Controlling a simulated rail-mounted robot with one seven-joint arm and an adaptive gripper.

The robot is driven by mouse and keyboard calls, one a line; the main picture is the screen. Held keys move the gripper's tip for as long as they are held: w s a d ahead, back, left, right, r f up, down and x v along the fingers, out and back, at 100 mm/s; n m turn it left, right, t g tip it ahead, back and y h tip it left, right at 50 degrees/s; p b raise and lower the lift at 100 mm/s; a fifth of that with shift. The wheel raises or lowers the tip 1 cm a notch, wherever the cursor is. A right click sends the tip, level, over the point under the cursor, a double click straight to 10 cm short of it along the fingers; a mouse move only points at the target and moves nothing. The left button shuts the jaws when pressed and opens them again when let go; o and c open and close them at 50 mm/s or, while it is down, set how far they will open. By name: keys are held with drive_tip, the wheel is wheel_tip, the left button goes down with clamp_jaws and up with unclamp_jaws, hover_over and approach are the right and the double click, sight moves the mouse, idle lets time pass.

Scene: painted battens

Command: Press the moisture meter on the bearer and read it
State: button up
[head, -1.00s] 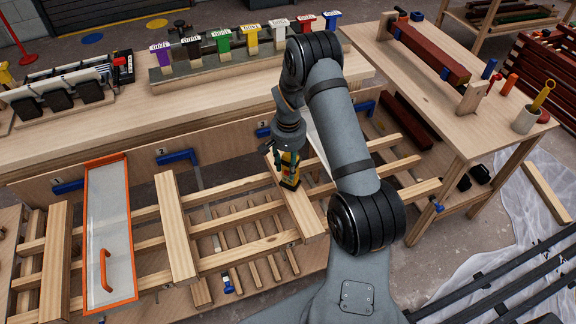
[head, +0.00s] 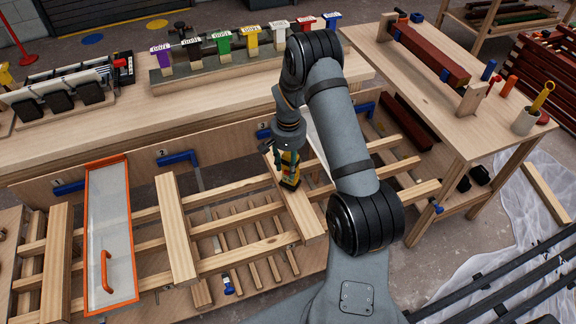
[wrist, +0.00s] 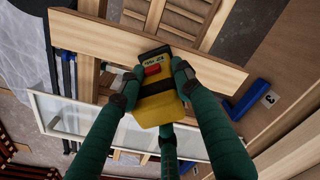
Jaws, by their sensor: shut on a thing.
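My gripper (wrist: 152,84) is shut on the yellow and black moisture meter (wrist: 158,106), with green fingers around its sides. The meter has a red button and a small pale display with dark marks, turned in the wrist view; I cannot read them surely. In the head view, the meter (head: 289,169) hangs below my gripper (head: 287,158) over the third bearer (head: 301,213), a pale plank across the rails. The meter's lower end is at or just above the plank; I cannot tell whether it touches. The bearer (wrist: 100,40) also crosses the wrist view.
An orange-framed panel (head: 110,232) with a handle lies across the rails at left. Another bearer (head: 176,230) is between. Coloured labelled tags (head: 251,38) stand on the bench behind. A side table (head: 470,122) is at right. Blue clamps (head: 178,157) line the bench front.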

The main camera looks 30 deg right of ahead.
sight(288, 156)
drive_tip(key=shift+r+p, duration=1.65)
drive_tip(key=shift+r, duration=1.3)
drive_tip(key=shift+s, duration=0.1)
drive_tip(key=s+a+r, duration=0.1)
drive_tip(key=s+a, duration=0.1)
drive_tip(key=s, duration=0.5)
drive_tip(key=s+a+r+n, duration=0.4)
drive_tip(key=s+a+r, duration=0.3)
drive_tip(key=r, duration=0.3)
drive_tip(key=s+a+r+n, duration=0.3)
drive_tip(key=s+a+r, duration=0.4)
drive_tip(key=r, duration=0.2)
drive_tip(key=s+a+r+m+g+y+p, duration=0.1)
drive_tip(key=s+a+r+g+p, duration=0.1)
drive_tip(key=r, duration=1.1)
drive_tip(key=s+a+r+m+g+y+p, duration=0.1)
drive_tip(key=s+a+r+p, duration=0.4)
drive_tip(key=r, duration=0.9)
drive_tip(key=s+a+r+m+g+y+p, duration=0.1)
drive_tip(key=s+a+r+g+y+p, duration=0.2)
drive_tip(key=r, duration=1)
drive_tip(key=s+p, duration=0.2)
drive_tip(key=s, duration=0.2)
drive_tip(key=shift+s+a+r, duration=0.15)
drive_tip(key=shift+s+r, duration=0.15)
